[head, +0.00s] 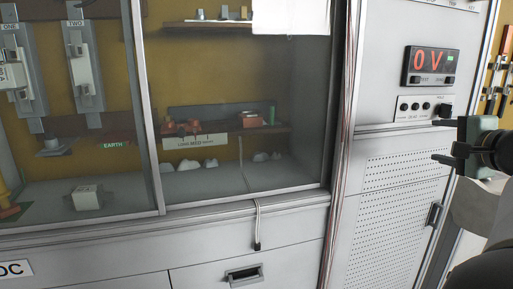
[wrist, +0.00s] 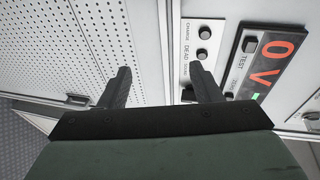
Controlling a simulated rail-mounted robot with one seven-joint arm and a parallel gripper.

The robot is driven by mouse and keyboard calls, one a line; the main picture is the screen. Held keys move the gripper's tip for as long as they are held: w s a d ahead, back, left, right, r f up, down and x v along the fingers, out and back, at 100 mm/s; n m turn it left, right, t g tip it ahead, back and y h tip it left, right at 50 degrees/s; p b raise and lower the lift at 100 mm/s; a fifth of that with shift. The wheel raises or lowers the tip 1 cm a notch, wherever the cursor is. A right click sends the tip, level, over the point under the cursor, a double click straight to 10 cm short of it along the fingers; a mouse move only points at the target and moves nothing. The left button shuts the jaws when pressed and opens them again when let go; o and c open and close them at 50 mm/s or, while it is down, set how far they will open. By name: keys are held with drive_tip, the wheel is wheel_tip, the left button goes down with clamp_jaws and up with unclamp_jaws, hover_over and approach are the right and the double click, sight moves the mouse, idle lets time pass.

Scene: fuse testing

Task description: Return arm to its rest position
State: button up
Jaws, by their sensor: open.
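My gripper (head: 438,140) shows at the right edge of the head view, in front of the grey control cabinet (head: 395,140). In the wrist view its two dark fingers (wrist: 160,72) are spread apart with nothing between them. The display (head: 432,66) on the cabinet reads "0 V". The small control panel (head: 424,107) with black knobs sits below the display, left of and above my gripper. In the wrist view the knobs (wrist: 204,32) lie beyond the right finger. I cannot tell whether that finger touches the panel.
A glass-fronted test enclosure (head: 240,110) fills the left and middle, with fuse holders (head: 82,62) and a white block (head: 87,198) inside. A drawer handle (head: 244,274) is below. The perforated cabinet door (head: 385,215) has a protruding handle (head: 435,213) below my gripper.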

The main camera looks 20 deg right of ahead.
drive_tip(key=w+a+f+n+g+y+p, duration=0.2)
drive_tip(key=a+n+g+y+p, duration=0.3)
drive_tip(key=a, duration=0.8)
drive_tip(key=w+a+f+n+g+y+p, duration=0.1)
drive_tip(key=w+a+f+n+g+p, duration=0.15)
drive_tip(key=a+p, duration=0.75)
drive_tip(key=s+a+f+n+g+h+p, duration=0.3)
drive_tip(key=s+a+n+g+p, duration=0.4)
drive_tip(key=s+a, duration=0.8)
drive_tip(key=a+n+p, duration=0.1)
drive_tip(key=n+p, duration=0.2)
drive_tip(key=n, duration=0.2)
drive_tip(key=shift+s+a+f, duration=0.15)
drive_tip(key=shift+s+a, duration=0.05)
drive_tip(key=shift+s, duration=0.15)
drive_tip(key=shift+g, duration=0.25)
